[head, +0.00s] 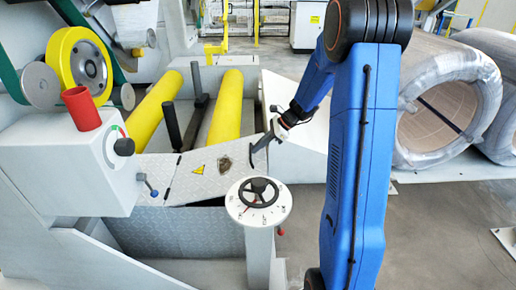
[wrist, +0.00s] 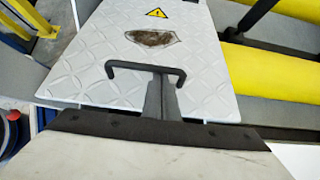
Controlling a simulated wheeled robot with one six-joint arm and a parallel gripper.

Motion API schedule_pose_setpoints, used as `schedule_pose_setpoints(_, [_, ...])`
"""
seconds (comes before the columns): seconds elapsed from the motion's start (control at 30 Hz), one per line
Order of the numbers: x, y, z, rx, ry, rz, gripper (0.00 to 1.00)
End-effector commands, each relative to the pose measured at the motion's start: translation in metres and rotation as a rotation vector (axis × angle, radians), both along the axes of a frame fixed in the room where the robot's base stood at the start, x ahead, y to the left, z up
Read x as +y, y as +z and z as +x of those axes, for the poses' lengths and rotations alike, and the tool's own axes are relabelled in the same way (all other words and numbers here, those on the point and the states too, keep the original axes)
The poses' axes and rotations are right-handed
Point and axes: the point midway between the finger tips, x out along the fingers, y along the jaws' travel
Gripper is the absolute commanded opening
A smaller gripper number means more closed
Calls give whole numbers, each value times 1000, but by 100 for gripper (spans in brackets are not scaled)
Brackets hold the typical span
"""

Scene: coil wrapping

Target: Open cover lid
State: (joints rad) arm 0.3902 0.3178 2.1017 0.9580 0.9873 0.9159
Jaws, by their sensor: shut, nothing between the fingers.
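The cover lid (head: 205,174) is a grey diamond-plate panel with a yellow warning triangle and a dark worn patch, on the machine left of my arm. In the head view a dark gap shows below its front edge. In the wrist view the lid (wrist: 105,48) fills the middle, with a black bar handle (wrist: 125,65) near its close edge. The gripper (head: 272,134) also shows at the lid's right end.
A pedestal with a black handwheel (head: 258,191) stands just in front of the lid. A control box (head: 65,165) with a red cup (head: 81,108) is at left. Yellow rollers (head: 226,105) lie behind the lid. Wrapped coils (head: 440,105) stand at right.

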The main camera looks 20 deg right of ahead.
Motion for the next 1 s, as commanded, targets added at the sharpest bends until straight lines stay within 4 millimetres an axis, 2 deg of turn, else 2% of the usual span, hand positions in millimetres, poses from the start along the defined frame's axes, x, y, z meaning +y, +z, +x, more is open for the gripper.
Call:
schedule_pose_setpoints(0.17, [7,18,3,11,4,-42,0])
schedule_pose_setpoints(0.43, [32,68,14,60,7,-169,0])
schedule_pose_setpoints(0.7, [70,121,29,126,8,-326,0])
schedule_pose_setpoints(1.0, [121,172,51,200,8,-500,0])
